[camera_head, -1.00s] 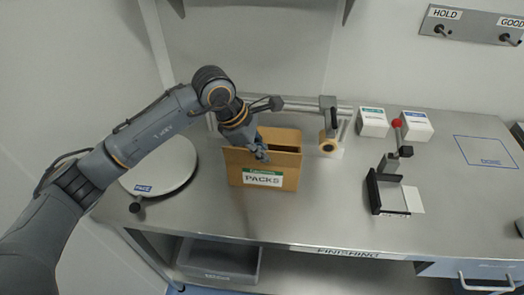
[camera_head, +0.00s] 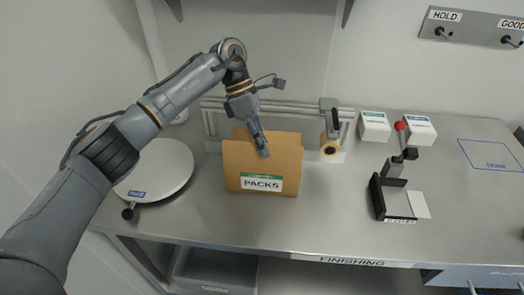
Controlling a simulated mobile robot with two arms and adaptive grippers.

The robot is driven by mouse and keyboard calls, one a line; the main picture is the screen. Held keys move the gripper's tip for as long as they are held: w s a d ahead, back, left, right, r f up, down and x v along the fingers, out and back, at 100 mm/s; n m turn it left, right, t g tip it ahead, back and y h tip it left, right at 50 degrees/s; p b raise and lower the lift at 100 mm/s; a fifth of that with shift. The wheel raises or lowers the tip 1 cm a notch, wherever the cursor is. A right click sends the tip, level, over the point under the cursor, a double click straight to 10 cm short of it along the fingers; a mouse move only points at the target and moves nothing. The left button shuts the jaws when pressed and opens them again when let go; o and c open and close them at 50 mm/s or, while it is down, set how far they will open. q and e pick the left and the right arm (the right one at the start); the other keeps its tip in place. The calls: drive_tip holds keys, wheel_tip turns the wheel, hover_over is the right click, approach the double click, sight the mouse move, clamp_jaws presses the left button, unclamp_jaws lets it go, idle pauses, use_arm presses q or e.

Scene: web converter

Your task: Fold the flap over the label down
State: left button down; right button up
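A brown cardboard box (camera_head: 232,178) stands on the steel bench, with a green and white PACKS label (camera_head: 262,182) low on its near face. The near flap (camera_head: 240,152) stands up above the label, in line with that face, and hides the box's inside. A bit of cardboard (camera_head: 285,137) shows behind it. My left gripper (camera_head: 263,151) points down over the top edge of the near flap, its fingers close together as a narrow tip. Whether it touches the flap is unclear. My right gripper is not in view.
A round white scale plate (camera_head: 158,168) is left of the box. A tape roll (camera_head: 329,149) on a rail fixture stands close at its right. Further right are two white cartons (camera_head: 374,126) and a black stand (camera_head: 378,200). The bench in front is clear.

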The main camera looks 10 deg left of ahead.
use_arm(q)
drive_tip(key=shift+w+f+g+b, duration=0.1)
drive_tip(key=shift+w+g+b, duration=0.2)
drive_tip(key=shift+g, duration=0.2)
drive_tip(key=c, duration=1.6)
unclamp_jaws()
drive_tip(key=shift+o, duration=0.2)
drive_tip(key=v, duration=0.7)
drive_tip(key=shift+a, duration=0.1)
